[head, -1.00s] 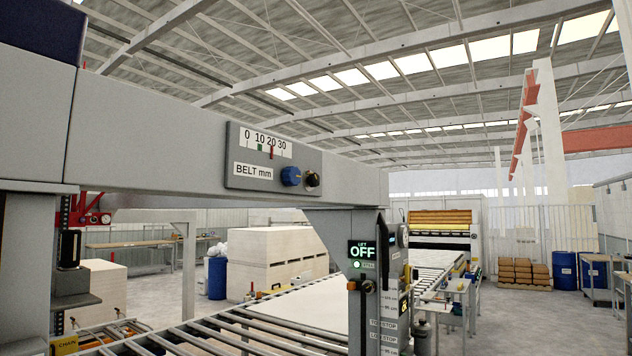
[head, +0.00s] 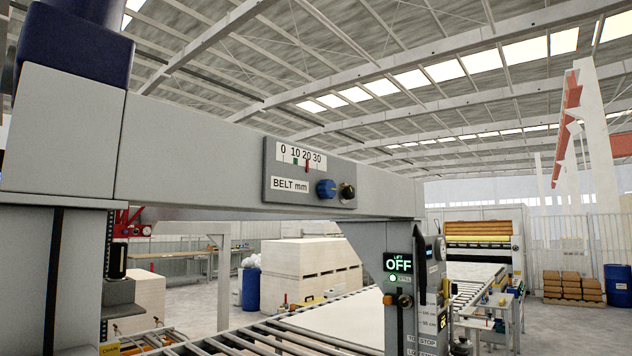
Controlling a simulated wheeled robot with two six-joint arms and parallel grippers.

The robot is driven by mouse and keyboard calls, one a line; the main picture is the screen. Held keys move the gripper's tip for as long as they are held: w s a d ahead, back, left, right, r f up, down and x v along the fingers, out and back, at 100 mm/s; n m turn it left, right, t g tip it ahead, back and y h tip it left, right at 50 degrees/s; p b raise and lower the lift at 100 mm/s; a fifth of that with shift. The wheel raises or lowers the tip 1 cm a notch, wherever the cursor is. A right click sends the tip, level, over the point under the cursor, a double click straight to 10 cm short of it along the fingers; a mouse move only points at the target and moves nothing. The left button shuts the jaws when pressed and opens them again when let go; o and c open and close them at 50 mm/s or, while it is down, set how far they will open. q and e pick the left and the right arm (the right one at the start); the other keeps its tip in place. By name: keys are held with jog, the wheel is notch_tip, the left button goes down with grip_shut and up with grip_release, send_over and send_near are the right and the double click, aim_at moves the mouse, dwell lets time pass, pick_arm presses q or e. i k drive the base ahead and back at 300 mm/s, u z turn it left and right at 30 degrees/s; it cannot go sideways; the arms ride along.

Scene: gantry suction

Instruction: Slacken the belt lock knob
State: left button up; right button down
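The belt panel (head: 310,190) is a grey plate on the side of the gantry beam, with a white scale (head: 300,155) marked 0 to 30 and a label "BELT mm". Neither knob is labelled legibly as the lock. Neither of my grippers shows in the head view.
Stacked boards (head: 305,270) and a blue drum (head: 251,289) stand behind.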

aim_at(349, 192)
jog(key=k, duration=0.6)
jog(key=z, duration=0.6)
jog(key=i, duration=0.4)
jog(key=z, duration=0.8)
jog(key=i, duration=1.15)
jog(key=u, duration=0.7)
